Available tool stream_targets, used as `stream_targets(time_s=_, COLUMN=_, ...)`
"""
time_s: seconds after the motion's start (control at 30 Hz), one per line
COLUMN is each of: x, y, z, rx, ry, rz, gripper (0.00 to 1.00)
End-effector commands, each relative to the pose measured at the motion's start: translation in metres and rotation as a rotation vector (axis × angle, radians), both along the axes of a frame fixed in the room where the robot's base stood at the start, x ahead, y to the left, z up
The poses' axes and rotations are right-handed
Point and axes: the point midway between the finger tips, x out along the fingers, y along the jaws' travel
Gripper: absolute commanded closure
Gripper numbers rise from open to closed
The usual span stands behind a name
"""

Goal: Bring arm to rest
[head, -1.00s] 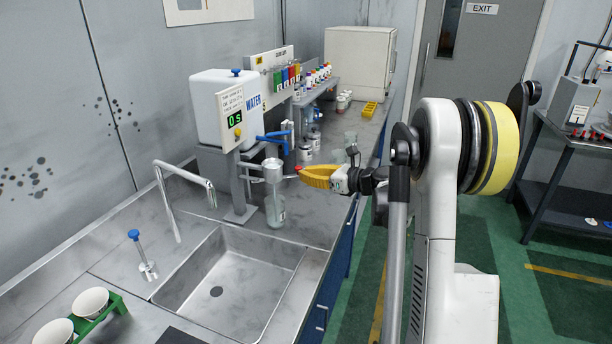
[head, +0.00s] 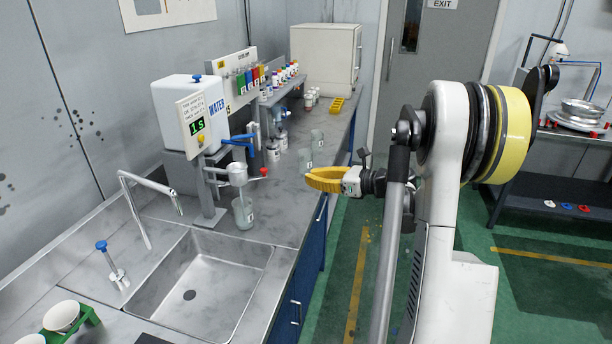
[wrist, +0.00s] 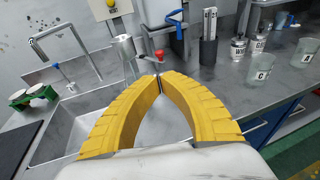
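My gripper (head: 308,177) has yellow fingers and is held in the air over the front edge of the counter, right of the water dispenser. In the wrist view its two fingertips (wrist: 160,75) meet, with nothing visible between them. The gripper is apart from the dispenser's red knob (head: 264,171), which also shows just beyond the fingertips in the wrist view (wrist: 159,55). A glass beaker (head: 243,214) stands upright under the dispenser's spout. My arm is bent, with its upper part standing to the right of the counter.
The water dispenser (head: 184,112) stands behind the sink (head: 205,285), its display reading 1 s. More glass beakers (head: 317,139) and several bottles stand farther along the counter. A white cabinet (head: 325,55) is at the back. Green floor (head: 400,220) is open to the right.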

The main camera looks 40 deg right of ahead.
Motion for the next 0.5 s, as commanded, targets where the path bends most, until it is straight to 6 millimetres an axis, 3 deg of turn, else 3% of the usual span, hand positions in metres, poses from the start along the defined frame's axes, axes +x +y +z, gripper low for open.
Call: stream_targets(time_s=0.5, x=0.001, y=0.0049, z=0.0009, rx=-0.016, ry=0.002, rz=0.008, gripper=1.0)
